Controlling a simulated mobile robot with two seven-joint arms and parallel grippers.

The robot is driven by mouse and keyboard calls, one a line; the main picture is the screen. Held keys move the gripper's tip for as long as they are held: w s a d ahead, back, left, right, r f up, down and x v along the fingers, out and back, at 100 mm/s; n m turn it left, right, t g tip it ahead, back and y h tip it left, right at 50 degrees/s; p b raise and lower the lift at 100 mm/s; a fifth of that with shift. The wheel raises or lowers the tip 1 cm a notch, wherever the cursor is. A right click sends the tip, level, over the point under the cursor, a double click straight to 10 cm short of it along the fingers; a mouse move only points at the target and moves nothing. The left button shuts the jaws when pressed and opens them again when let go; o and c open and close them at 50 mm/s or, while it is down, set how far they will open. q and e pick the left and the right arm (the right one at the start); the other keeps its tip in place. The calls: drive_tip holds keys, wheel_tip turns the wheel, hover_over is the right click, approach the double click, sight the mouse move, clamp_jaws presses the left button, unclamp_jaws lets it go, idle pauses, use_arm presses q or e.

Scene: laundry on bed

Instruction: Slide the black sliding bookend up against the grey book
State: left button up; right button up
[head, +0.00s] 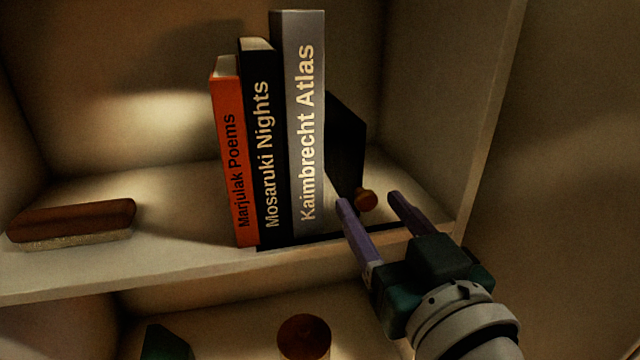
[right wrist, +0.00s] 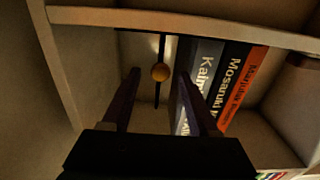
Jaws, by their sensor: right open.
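The black bookend (head: 346,140) stands upright to the right of the grey book (head: 302,120), "Kaimbrecht Atlas". A round yellowish knob (head: 366,201) is on its front. In the right wrist view the bookend (right wrist: 162,47) shows nearly edge-on, with its knob (right wrist: 160,72) between my fingers' lines and a gap between it and the grey book (right wrist: 205,70). My right gripper (head: 366,197) is open and empty, its fingers in front of the bookend near the knob, one to each side. The wrist view shows the right gripper (right wrist: 158,75) too. My left gripper is not in view.
A black book (head: 262,130) and an orange book (head: 230,150) stand left of the grey book. A dark strip (head: 390,233) runs along the shelf front. A wooden brush-like object (head: 70,222) lies at left. The shelf's right side wall (head: 440,100) is close to my right gripper.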

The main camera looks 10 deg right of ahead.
drive_tip(key=shift+w+a, duration=0.1)
drive_tip(key=shift+w, duration=0.15)
clamp_jaws()
idle(0.3)
idle(0.9)
